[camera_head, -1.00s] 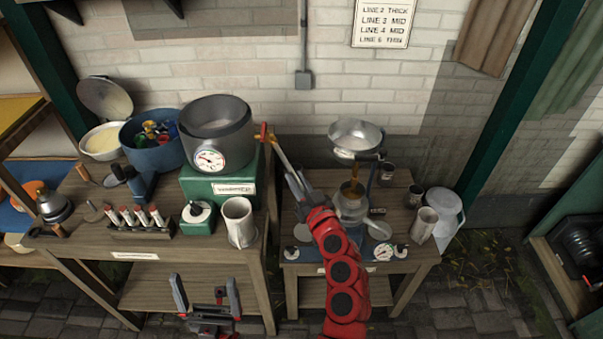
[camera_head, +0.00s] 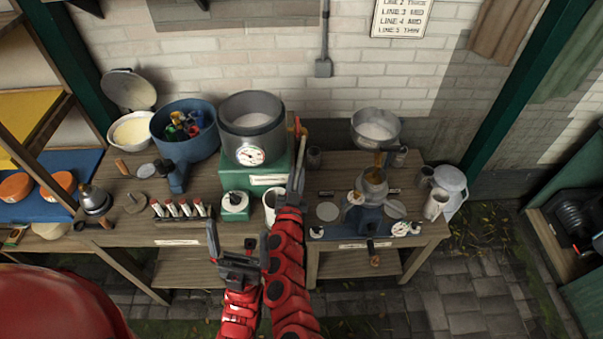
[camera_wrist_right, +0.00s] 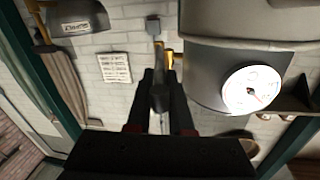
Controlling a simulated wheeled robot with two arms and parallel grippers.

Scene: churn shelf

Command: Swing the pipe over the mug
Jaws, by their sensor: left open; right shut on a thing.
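The pipe (camera_head: 302,138) comes off the right side of the grey pot (camera_head: 252,110), with brass-coloured parts at its pot end. My right gripper (camera_head: 297,180) is shut on it; the wrist view shows the dark fingers (camera_wrist_right: 160,95) around a grey part below the brass piece (camera_wrist_right: 170,60). The pipe points roughly toward the front. The pale mug (camera_head: 269,206) stands on the bench in front of the green stand, left of my right gripper and partly hidden by my right arm. My left gripper (camera_head: 238,236) is open and empty, in front of the bench edge.
The pot, with a dial (camera_head: 250,155), sits on the green stand (camera_head: 238,178). A blue tub (camera_head: 184,145) and a rack of tubes (camera_head: 178,211) are to the left. A second bench on the right holds a funnel device (camera_head: 375,128) and a white jug (camera_head: 452,185).

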